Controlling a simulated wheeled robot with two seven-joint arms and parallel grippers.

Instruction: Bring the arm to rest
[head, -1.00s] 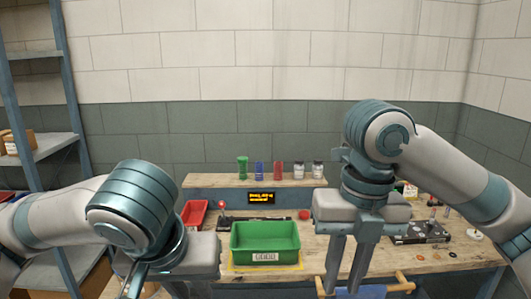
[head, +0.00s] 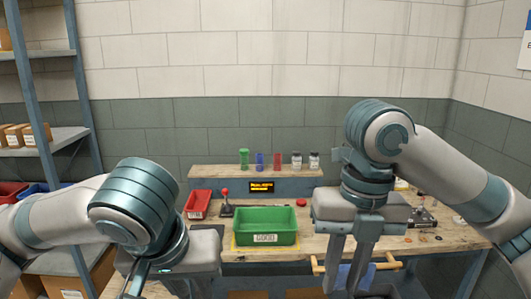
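My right gripper (head: 347,277) hangs in front of the workbench (head: 300,243) at the right of centre. Its two fingers point down with a gap between them, and nothing shows in the gap but background. My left gripper (head: 160,284) is low at the left, partly hidden by its own wrist. Its fingertips are cut off by the bottom edge, so its opening does not show. Neither arm visibly touches the bench.
A green bin (head: 267,233) labelled GOOD stands on the bench between the grippers. A red bin (head: 198,204) and red-knobbed lever (head: 225,192) stand left. A wooden bar (head: 388,265) runs behind my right gripper. A shelf (head: 45,139) stands left.

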